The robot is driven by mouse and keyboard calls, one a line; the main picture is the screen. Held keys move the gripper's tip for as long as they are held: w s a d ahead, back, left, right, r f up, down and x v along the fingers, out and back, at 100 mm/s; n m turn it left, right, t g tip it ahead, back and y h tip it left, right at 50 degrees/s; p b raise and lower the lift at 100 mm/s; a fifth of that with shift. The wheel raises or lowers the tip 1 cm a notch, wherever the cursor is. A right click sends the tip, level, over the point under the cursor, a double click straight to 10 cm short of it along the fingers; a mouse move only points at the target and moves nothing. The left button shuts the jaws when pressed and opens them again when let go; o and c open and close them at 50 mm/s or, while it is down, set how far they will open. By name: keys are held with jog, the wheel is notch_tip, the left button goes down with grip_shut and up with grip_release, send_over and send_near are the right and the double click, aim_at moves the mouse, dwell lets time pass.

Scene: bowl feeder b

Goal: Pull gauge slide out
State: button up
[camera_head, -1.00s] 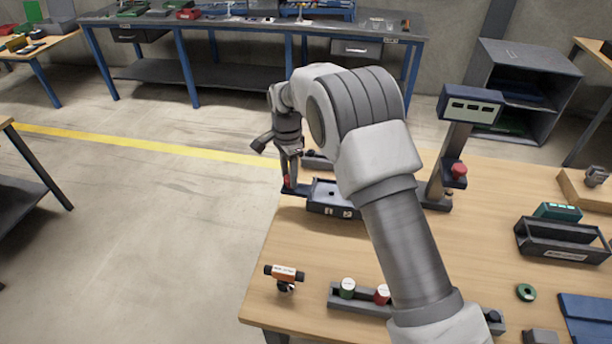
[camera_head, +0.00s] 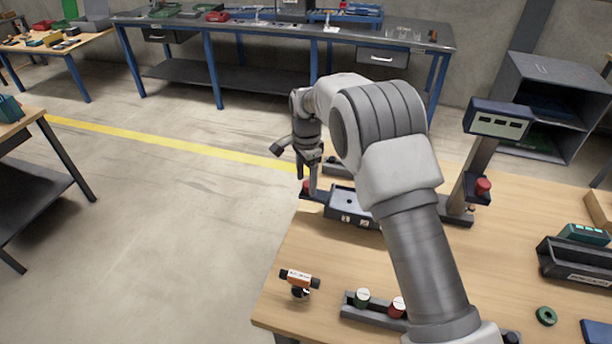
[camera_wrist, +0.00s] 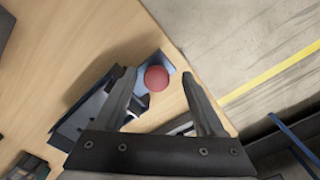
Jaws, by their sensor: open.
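The gauge is a low dark blue box (camera_head: 355,209) with white labels at the far left edge of the wooden bench. Its slide (camera_head: 318,195) is a dark blue strip sticking out of the box's left end toward the bench edge. A red ball knob (camera_head: 305,187) stands on the slide's outer end. My gripper (camera_head: 305,190) points down at the knob. In the wrist view, my open fingers (camera_wrist: 160,73) stand on either side of the red knob (camera_wrist: 156,78), with visible gaps. The slide's blue end (camera_wrist: 153,63) shows beyond it.
A post with a display head (camera_head: 498,122) and red button stands right of the box. An orange-labelled part (camera_head: 298,278) and a rack with green and red knobs (camera_head: 362,299) lie nearer. Open floor lies left of the bench.

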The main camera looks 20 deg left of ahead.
notch_tip(320, 180, up, 17)
jog(key=shift+r, duration=0.2)
jog(key=shift+d+r, duration=0.1)
dwell(0.4)
jog(key=s+d+r+n+t, duration=0.1)
jog(key=s+d+r, duration=0.25)
jog(key=d, duration=0.25)
jog(key=s+d+r+n+t+y, duration=0.1)
jog(key=s+d+r+n, duration=0.1)
jog(key=d+r, duration=0.4)
jog(key=s+d+r+n, duration=0.1)
jog(key=s+d+r, duration=0.2)
jog(key=d, duration=0.4)
jog(key=s+d+f+n+t, duration=0.1)
jog(key=s+d+f+n, duration=0.1)
jog(key=s+d, duration=0.5)
jog(key=s+d+f+n+t+h, duration=0.1)
jog(key=s+d, duration=0.6)
jog(key=s, duration=0.7)
jog(key=shift+s+f+n+t, duration=0.2)
jog(key=shift+f+n+t, duration=0.7)
jog(key=shift+f, duration=0.5)
jog(key=shift+s, duration=0.1)
